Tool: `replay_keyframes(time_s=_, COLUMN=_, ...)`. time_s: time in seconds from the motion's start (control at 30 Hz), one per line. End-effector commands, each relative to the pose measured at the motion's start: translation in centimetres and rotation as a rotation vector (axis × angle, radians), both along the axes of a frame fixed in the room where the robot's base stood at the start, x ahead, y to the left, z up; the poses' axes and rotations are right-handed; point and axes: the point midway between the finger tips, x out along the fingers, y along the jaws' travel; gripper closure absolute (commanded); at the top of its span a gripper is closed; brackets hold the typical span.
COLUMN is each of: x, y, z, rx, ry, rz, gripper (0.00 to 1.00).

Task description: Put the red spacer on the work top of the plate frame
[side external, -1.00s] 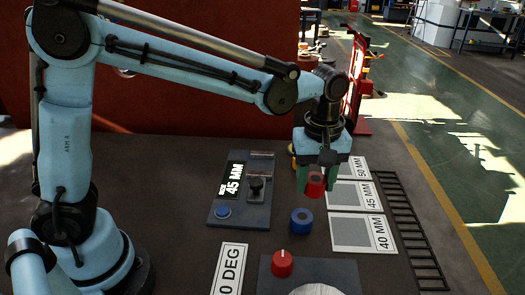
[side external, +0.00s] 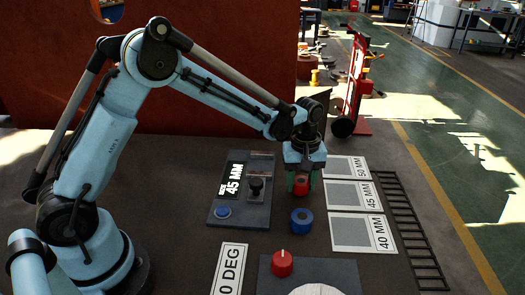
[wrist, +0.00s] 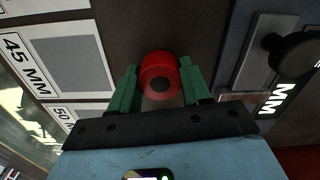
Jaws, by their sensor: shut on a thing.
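The red spacer (side external: 301,186) is a short ring with a dark bore. My gripper (side external: 302,184) is shut on it, with one green finger on each side. The wrist view shows the red spacer (wrist: 159,66) between the fingertips, above dark bench surface. I cannot tell its exact height. It is to the right of the dark panel (side external: 228,211) with the 45 MM display, and behind the blue spacer (side external: 302,226). I cannot tell for sure which fixture is the plate frame.
White-framed grey pads marked 50 MM (side external: 345,173), 45 MM (side external: 352,195) and 40 MM (side external: 352,232) lie to the right. A black lever knob (side external: 256,182) stands on the panel. A red knob (side external: 282,263) stands on a base in front. A black rack (side external: 412,238) lies far right.

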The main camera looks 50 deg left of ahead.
Motion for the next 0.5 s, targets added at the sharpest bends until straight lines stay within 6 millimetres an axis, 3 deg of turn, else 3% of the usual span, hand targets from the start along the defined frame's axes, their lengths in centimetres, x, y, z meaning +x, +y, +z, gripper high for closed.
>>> replay_keyframes(time_s=0.43, x=-0.01, y=-0.03, z=-0.82, rx=0.0, ry=0.0, rz=0.0, gripper=0.9)
replay_keyframes(time_s=0.47, x=-0.01, y=-0.03, z=-0.87, rx=0.0, ry=0.0, rz=0.0, gripper=0.51)
replay_keyframes(time_s=0.5, x=-0.02, y=-0.04, z=-0.83, rx=0.0, ry=0.0, rz=0.0, gripper=0.45)
